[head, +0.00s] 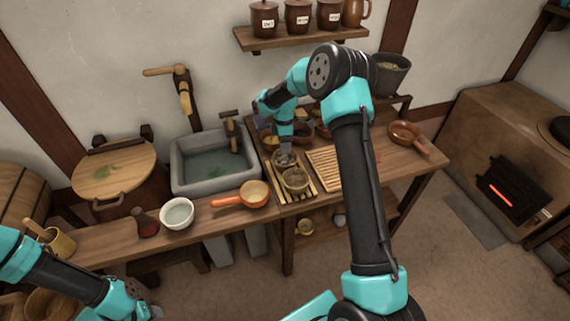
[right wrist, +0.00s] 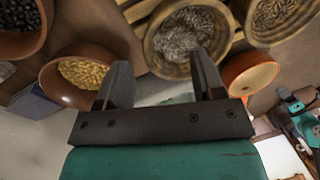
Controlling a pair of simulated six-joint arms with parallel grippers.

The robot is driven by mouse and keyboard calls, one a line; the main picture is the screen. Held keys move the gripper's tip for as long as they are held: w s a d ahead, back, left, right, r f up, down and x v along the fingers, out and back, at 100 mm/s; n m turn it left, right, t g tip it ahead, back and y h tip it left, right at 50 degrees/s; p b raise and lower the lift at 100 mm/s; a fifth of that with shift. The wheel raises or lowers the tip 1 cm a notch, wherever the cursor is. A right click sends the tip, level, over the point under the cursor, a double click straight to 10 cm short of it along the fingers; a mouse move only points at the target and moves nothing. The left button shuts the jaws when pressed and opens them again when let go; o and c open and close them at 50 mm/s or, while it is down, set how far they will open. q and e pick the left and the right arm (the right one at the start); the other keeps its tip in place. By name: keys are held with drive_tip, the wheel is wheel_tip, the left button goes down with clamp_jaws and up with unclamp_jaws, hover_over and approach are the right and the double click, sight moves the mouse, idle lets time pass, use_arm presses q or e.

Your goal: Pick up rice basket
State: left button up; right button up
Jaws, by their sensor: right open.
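A round woven basket of pale grains, which look like rice, (right wrist: 181,36) lies just past my right fingertips in the right wrist view. In the head view this basket (head: 284,159) sits on a slatted rack, partly under the gripper. My right gripper (right wrist: 162,62) is open and empty, its fingers pointing at the near rim; I cannot tell if they touch it. My left gripper (head: 154,312) barely shows at the bottom left.
A bowl of yellow grains (right wrist: 82,74) and a bowl of black beans (right wrist: 18,22) are close on the left of the wrist view. An orange pan (head: 254,194) stands left of the rack, by a stone sink (head: 180,180). A slatted board (head: 325,165) lies to the right.

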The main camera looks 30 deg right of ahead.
sight(285, 156)
drive_tip(key=f, duration=0.4)
drive_tip(key=shift+s+a, duration=0.15)
drive_tip(key=shift+s, duration=0.2)
drive_tip(key=shift+f, duration=0.1)
clamp_jaws()
idle(0.4)
